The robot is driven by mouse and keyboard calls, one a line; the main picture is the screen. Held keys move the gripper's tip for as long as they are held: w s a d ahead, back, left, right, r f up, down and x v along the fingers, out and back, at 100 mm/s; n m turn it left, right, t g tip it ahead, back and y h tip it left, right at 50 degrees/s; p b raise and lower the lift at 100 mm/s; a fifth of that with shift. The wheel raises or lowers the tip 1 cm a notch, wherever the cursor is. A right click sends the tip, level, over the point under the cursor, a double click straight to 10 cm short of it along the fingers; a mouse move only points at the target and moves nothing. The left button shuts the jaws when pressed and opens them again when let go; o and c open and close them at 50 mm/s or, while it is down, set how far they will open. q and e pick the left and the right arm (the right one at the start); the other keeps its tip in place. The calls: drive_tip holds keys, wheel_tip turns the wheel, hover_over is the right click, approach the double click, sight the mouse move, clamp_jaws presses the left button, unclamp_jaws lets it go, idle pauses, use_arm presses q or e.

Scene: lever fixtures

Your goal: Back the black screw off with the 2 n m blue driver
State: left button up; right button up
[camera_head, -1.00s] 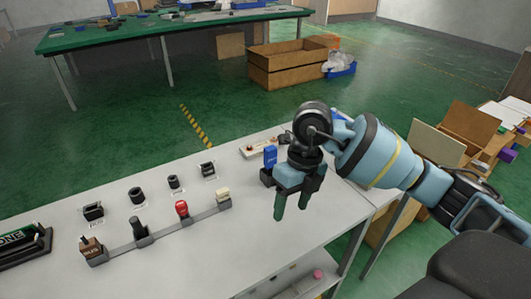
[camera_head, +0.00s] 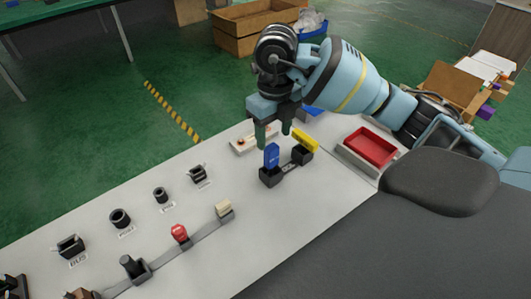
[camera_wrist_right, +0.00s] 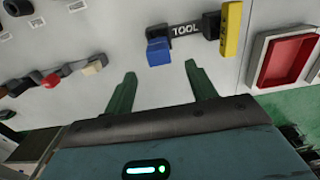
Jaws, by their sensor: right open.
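The blue driver (camera_head: 271,156) stands upright in a black holder (camera_head: 270,178) on the grey bench; in the right wrist view the blue driver (camera_wrist_right: 159,52) lies just beyond the fingertips. My right gripper (camera_head: 274,138) is open and empty, its green fingers pointing down beside and above the blue driver. In the wrist view the open fingers (camera_wrist_right: 160,70) are apart with bare bench between them. A pale board (camera_head: 243,144) with small fittings lies behind the gripper; I cannot make out a black screw on it. My left gripper is out of view.
A yellow driver (camera_head: 305,139) stands right beside the blue one, in the same TOOL holder row. A red tray (camera_head: 372,146) sits at the right. A red knob (camera_head: 179,233) and several black fixtures stand to the left. The bench's front right is clear.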

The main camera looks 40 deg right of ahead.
sight(272, 146)
drive_tip(key=shift+s+f, duration=0.2)
drive_tip(key=shift+f, duration=0.85)
drive_tip(key=shift+w+f, duration=0.1)
drive_tip(key=shift+f, duration=0.35)
drive_tip(key=f, duration=0.4)
drive_tip(key=shift+w+f, duration=0.4)
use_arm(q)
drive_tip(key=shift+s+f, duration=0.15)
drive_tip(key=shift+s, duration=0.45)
use_arm(e)
drive_tip(key=c, duration=1.1)
wheel_tip(272, 146, up, 10)
drive_tip(key=shift+r, duration=0.1)
drive_tip(key=shift+w, duration=0.1)
